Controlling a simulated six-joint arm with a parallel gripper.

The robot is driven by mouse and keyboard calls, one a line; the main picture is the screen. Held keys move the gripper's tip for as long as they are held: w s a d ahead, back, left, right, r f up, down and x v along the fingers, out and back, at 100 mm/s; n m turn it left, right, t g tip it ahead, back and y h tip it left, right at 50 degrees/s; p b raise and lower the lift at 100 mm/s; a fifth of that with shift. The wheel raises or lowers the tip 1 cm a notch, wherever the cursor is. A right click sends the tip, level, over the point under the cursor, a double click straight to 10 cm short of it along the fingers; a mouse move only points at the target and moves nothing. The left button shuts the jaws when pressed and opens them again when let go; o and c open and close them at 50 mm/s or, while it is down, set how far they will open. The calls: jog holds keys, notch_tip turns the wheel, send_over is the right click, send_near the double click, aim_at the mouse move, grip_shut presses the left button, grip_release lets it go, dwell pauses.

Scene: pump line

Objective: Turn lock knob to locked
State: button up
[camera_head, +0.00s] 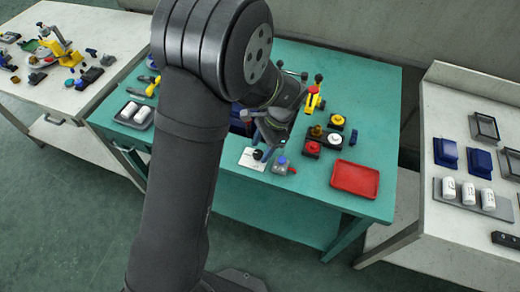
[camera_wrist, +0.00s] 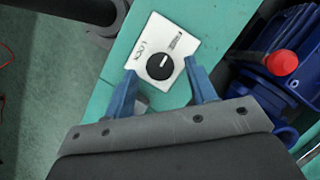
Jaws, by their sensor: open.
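The lock knob (camera_wrist: 159,67) is a round black dial with a white pointer mark, set on a white plate (camera_wrist: 191,46). The word LOCK is printed to the left of the mark. My gripper (camera_wrist: 160,70) is open, with one blue finger on each side of the knob and gaps to it; contact does not show. In the head view the plate (camera_head: 246,160) and knob (camera_head: 258,155) lie at the teal bench's front, below my gripper.
A blue pump part with a red cap (camera_wrist: 281,62) stands close right of the plate in the wrist view. In the head view, a grey block with a blue top (camera_head: 281,162), several push buttons (camera_head: 334,140) and a red tray (camera_head: 355,178) lie to the right.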

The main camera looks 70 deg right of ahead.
jog(key=shift+x, duration=0.8)
jog(key=c, duration=1)
jog(key=shift+o, duration=0.2)
